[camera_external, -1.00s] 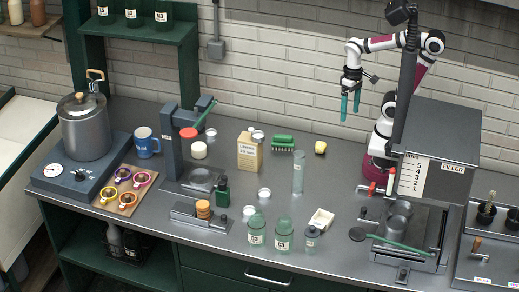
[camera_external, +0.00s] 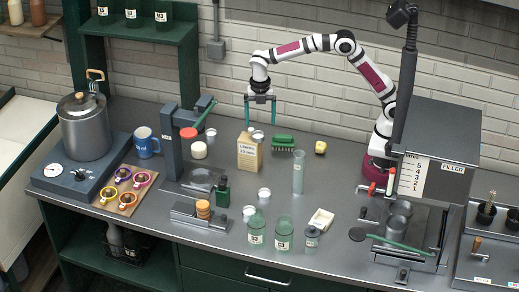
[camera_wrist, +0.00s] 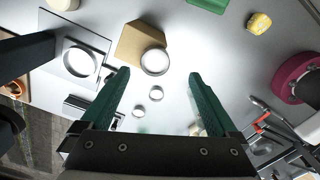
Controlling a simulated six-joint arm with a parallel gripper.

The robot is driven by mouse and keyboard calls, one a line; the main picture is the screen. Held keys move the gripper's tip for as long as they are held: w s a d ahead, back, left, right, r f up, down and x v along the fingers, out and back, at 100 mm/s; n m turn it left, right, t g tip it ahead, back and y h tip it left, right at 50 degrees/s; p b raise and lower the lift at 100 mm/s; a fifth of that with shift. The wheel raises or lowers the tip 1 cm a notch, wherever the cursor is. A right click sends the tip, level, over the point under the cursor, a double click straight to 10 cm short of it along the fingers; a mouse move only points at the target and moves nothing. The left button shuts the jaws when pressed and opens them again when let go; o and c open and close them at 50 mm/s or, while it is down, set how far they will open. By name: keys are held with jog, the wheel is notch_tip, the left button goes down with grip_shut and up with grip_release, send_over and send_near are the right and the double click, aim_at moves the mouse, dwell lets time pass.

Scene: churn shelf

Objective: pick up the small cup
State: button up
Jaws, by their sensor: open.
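My gripper (camera_external: 260,118) is open and empty, pointing down above the tan box and the white round pieces. Its two green fingers (camera_wrist: 158,78) show apart in the wrist view. Several small white round cups or lids stand on the counter: one by the box (camera_external: 258,135), one in the middle (camera_external: 264,194) and one near the jars (camera_external: 249,211). Small coloured cups (camera_external: 123,175) sit on a wooden board. I cannot tell which is the small cup.
A tan box (camera_external: 249,155), a green brush (camera_external: 283,143) and a tall clear cylinder (camera_external: 298,172) stand nearby. A dark press (camera_external: 171,145) is left, with a blue mug (camera_external: 145,142) beyond. Green jars (camera_external: 284,233) stand at the front edge. The filler (camera_external: 435,150) is right.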

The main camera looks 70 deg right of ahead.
jog(key=f, duration=0.5)
jog(key=shift+w+a+f, duration=0.25)
jog(key=shift+w+f, duration=0.05)
jog(key=shift+f, duration=0.05)
grip_shut()
jog(key=shift+r, duration=0.15)
jog(key=shift+r, duration=0.35)
notch_tip(320, 180, up, 3)
jog(key=shift+f, duration=0.1)
jog(key=s+d+r, duration=0.3)
jog(key=d+r, duration=0.4)
jog(key=d, duration=0.4)
send_over(258, 137)
notch_tip(258, 137, down, 6)
jog(key=shift+s+d+f, duration=0.1)
jog(key=shift+d+f, duration=0.05)
jog(key=f, duration=0.4)
jog(key=shift+a+f, duration=0.1)
jog(key=shift+a, duration=0.1)
